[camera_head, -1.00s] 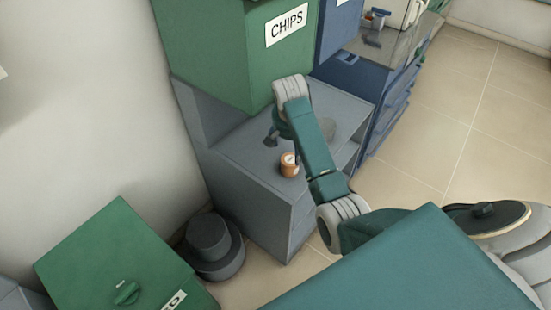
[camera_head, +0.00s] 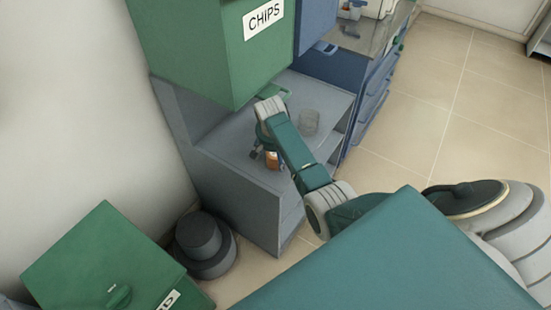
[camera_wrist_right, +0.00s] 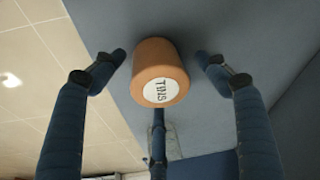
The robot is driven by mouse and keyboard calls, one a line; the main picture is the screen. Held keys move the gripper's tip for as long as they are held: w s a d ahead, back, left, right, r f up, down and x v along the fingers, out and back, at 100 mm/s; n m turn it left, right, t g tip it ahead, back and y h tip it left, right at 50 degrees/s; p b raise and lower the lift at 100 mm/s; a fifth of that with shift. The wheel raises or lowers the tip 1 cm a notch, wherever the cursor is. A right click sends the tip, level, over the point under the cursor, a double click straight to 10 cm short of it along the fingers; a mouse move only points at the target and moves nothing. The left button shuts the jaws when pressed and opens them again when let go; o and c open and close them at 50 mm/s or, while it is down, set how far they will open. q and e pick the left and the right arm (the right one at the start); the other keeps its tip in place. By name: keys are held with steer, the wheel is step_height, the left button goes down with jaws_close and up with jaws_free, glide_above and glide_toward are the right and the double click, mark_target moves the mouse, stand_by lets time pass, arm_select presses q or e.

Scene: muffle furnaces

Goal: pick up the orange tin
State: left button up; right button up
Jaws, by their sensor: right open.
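The orange tin (camera_head: 272,160) stands on the grey shelf top of the cabinet, partly hidden by my right arm. In the right wrist view the tin (camera_wrist_right: 160,62) appears large, with a round white label reading "TINS". My right gripper (camera_head: 263,153) is at the tin, its fingers pointing down at the shelf. In the wrist view the right gripper (camera_wrist_right: 160,75) is open, with fingers on the left and right of the tin and another finger below it. Gaps show between the side fingers and the tin. My left gripper is not in view.
A green box (camera_head: 100,260) and a dark round container (camera_head: 203,240) are at lower left. Tiled floor is free at right.

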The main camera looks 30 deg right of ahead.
steer(key=c, duration=1.2)
steer(key=shift+r, duration=0.1)
